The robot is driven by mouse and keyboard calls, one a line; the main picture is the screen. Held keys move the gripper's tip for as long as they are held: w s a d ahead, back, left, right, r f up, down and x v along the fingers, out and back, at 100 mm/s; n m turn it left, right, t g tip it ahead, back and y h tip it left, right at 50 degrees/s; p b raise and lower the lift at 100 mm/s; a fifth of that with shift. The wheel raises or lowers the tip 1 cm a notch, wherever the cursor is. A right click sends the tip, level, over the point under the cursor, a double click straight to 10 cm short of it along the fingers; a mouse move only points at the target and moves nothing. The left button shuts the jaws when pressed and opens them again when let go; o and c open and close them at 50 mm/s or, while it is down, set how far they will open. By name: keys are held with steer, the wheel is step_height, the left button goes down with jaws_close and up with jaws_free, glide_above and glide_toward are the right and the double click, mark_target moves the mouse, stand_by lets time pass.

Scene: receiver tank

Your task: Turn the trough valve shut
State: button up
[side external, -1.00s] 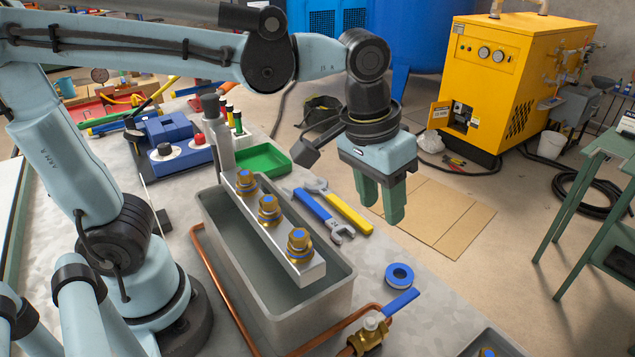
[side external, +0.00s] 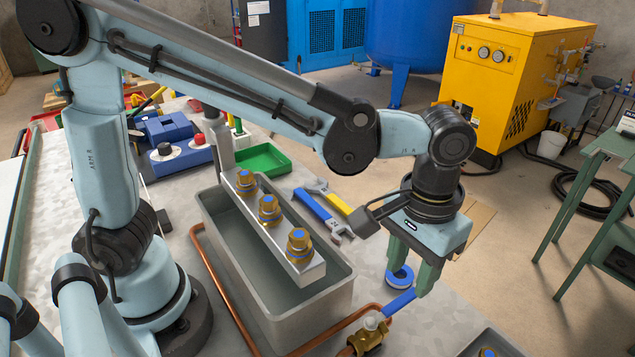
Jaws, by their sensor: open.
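The trough valve is a brass ball valve (side external: 368,337) on the copper pipe (side external: 220,290), at the front end of the trough. Its blue lever handle (side external: 400,302) points up and to the right from the valve body. My gripper (side external: 410,283) points down with its two green fingers apart and empty. The fingertips are just above and around the outer end of the blue handle in this view. I cannot tell whether they touch it. A blue tape roll (side external: 400,277) shows between the fingers, partly hidden by them.
The grey trough (side external: 335,290) stands left of my gripper, with a metal bar (side external: 314,275) carrying several brass fittings across it. Wrenches (side external: 318,210) lie behind. Another grey container (side external: 497,340) is at the lower right edge. A green tray (side external: 262,160) sits further back.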

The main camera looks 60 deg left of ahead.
mark_target(403, 299)
steer(key=shift+f, duration=2.45)
jaws_close()
